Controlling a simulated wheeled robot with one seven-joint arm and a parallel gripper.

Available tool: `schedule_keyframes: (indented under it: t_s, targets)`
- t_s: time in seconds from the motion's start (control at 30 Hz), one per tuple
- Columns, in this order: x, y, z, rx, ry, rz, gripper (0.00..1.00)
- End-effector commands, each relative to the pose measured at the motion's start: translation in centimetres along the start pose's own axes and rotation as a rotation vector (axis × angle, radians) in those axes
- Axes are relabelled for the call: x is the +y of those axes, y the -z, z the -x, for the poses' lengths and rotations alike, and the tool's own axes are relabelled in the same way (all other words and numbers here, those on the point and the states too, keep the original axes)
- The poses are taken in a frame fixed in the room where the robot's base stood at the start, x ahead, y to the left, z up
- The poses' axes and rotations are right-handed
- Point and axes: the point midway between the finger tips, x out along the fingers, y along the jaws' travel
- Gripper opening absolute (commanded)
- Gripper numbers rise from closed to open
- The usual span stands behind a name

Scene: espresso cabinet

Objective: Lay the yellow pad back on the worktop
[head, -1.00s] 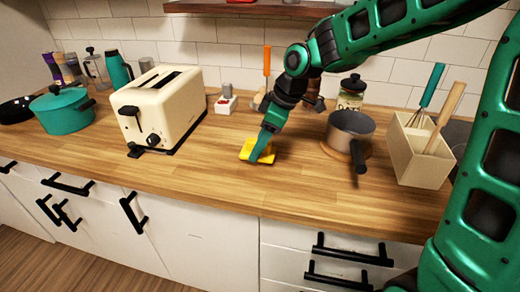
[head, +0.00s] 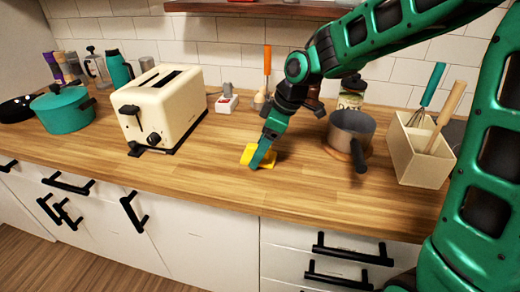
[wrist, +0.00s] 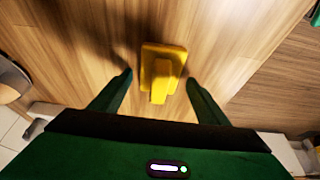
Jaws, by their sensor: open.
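The yellow pad (head: 248,155) lies on the wooden worktop (head: 205,180), in front of the toaster's right side. A raised yellow grip stands on top of it. In the wrist view the pad (wrist: 161,54) shows between and just beyond my two green fingers. My gripper (wrist: 158,82) is open, with a gap between each finger and the pad. In the head view my gripper (head: 263,153) reaches down at the pad and hides part of it.
A cream toaster (head: 160,108) stands to the left, with a teal pot (head: 62,112) beyond it. A saucepan (head: 350,130) and a cream utensil box (head: 420,160) stand to the right. The worktop in front of the pad is clear.

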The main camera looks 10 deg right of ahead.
Motion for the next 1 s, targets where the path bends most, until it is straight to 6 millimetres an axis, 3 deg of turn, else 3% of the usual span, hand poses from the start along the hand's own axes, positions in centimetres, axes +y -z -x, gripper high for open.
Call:
schedule_keyframes:
  t_s: [0.4, 0.6, 1.0]
  targets:
    - [0.2, 0.0, 7.7, 0.003, -0.005, -0.001, 0.69]
    - [0.1, 0.0, 10.5, 0.002, -0.003, -0.002, 0.69]
    - [0.1, -0.1, 11.7, 0.001, -0.002, -0.001, 0.69]
